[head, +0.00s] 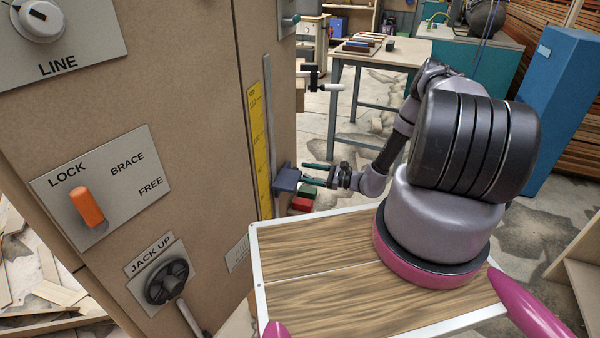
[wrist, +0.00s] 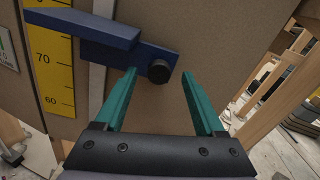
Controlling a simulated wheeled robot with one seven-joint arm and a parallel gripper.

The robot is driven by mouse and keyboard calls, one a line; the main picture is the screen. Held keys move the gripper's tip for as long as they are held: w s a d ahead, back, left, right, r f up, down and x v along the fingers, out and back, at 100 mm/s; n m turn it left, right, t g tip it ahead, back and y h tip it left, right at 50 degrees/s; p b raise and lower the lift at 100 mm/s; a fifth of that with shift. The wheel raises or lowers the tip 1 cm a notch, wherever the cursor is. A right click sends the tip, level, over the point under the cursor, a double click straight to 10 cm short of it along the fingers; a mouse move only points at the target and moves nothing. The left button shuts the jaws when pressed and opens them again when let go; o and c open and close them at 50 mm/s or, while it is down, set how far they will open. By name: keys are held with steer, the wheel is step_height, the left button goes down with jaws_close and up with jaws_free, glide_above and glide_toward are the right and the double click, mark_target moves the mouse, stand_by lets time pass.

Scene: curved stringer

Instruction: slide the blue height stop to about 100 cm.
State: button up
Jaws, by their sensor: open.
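The blue height stop (head: 286,179) sits on a vertical rail on the cabinet's edge face, beside a yellow scale (head: 259,130). In the wrist view the stop (wrist: 100,43) has a flat arm reaching across the scale (wrist: 50,70), just above the 70 mark; the exact reading is not clear. A dark round knob (wrist: 158,72) sticks out of its right end. My gripper (head: 305,172) is open, close to the stop's right side. In the wrist view its teal fingertips (wrist: 159,74) are on either side of the knob, apart from it.
A lock lever panel (head: 102,188) and a jack-up knob (head: 167,280) are on the cabinet front. Red and green blocks (head: 303,200) are below my gripper. A clamp-like part (head: 318,85) sticks out above. A workbench (head: 385,52) stands behind.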

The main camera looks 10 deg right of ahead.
steer(key=shift+x, duration=1.35)
jaws_close()
steer(key=shift+d, duration=0.1)
stand_by(0.3)
